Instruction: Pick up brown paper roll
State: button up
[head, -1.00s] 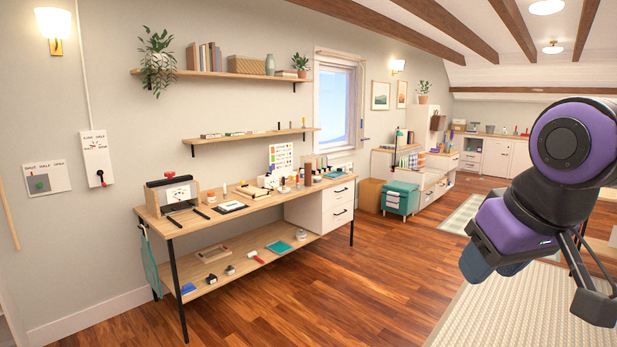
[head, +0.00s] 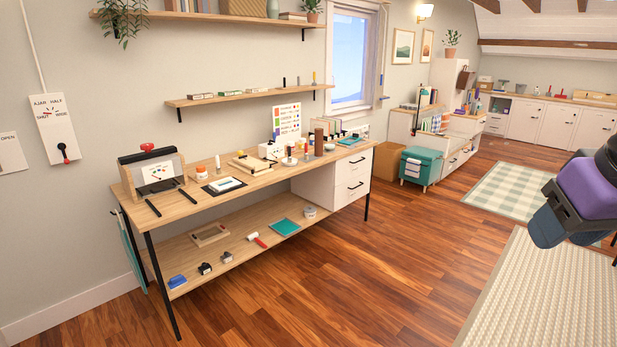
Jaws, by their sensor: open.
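An upright brown cylinder (head: 319,141), which looks like the brown paper roll, stands on the wooden workbench (head: 243,189) towards its right end. It is small in view and other small items stand close around it. My gripper (head: 562,236) is at the right edge of the head view, open and empty over the floor. It is well apart from the bench, and part of it is cut off by the picture edge.
A press-like device (head: 151,172) and several bottles and trays share the bench top. A lower shelf (head: 235,246) holds small tools. A teal stool (head: 421,168) and a cardboard box (head: 387,161) stand beyond. Wooden floor (head: 370,270) is clear before the bench.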

aim_at(319, 132)
jog(key=i, duration=2.45)
jog(key=i+u, duration=0.15)
jog(key=i, duration=0.35)
jog(key=i+l+u, duration=0.15)
jog(key=i, duration=0.35)
jog(key=i+l+u, duration=0.1)
jog(key=i, duration=0.35)
jog(key=i+l+u, duration=0.15)
jog(key=i+l, duration=0.15)
jog(key=i, duration=0.2)
jog(key=i+l+u, duration=0.15)
jog(key=i, duration=0.3)
jog(key=l, duration=0.1)
